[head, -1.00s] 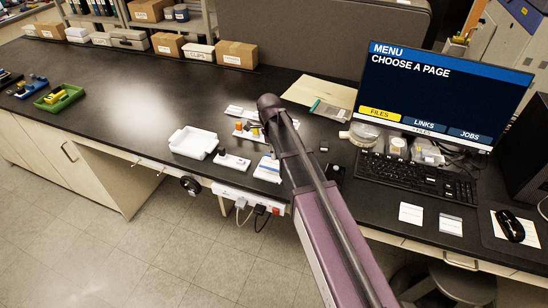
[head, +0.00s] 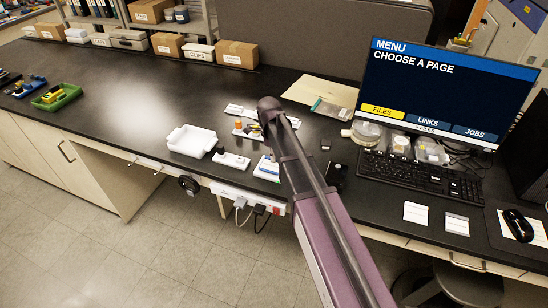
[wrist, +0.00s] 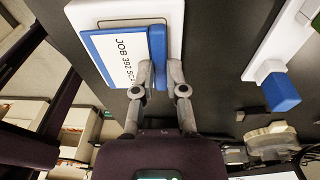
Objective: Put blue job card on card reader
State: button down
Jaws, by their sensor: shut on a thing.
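The blue job card (wrist: 94,45), with a white label reading "JOB 392 SCA…", is at the top left of the wrist view. My gripper (wrist: 162,70) is shut on the raised blue edge at its right side. The card lies over a white, rounded device with a thin outline, which looks like the card reader (wrist: 174,12). I cannot tell whether the card touches it or hovers just above. In the head view the blue and white of the card and reader (head: 267,169) show beside my arm, which hides part of them and my gripper.
A white tray (head: 191,141) and a small white device with a black knob (head: 231,160) stand left of the reader. A white fixture with a blue block (wrist: 281,91) is to the right in the wrist view. A keyboard (head: 420,178) and monitor (head: 437,85) stand right.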

jog(key=shift+f, duration=0.2)
jog(key=c, duration=0.7)
grip_release()
jog(key=shift+r, duration=0.25)
jog(key=r+p, duration=0.8)
jog(key=w+a+r+p, duration=0.1)
jog(key=r+p, duration=0.3)
jog(key=shift+a, duration=0.1)
jog(key=shift+f, duration=0.1)
dwell(0.6)
jog(key=s+d+n, duration=0.6)
jog(key=n, duration=0.1)
jog(key=s+d+n, duration=0.6)
jog(key=d+n, duration=0.1)
jog(key=s+d+n+t+y, duration=0.1)
jog(key=s+d+n, duration=0.5)
jog(key=n, duration=0.2)
jog(key=shift+s+d, duration=0.1)
jog(key=shift+d, duration=0.05)
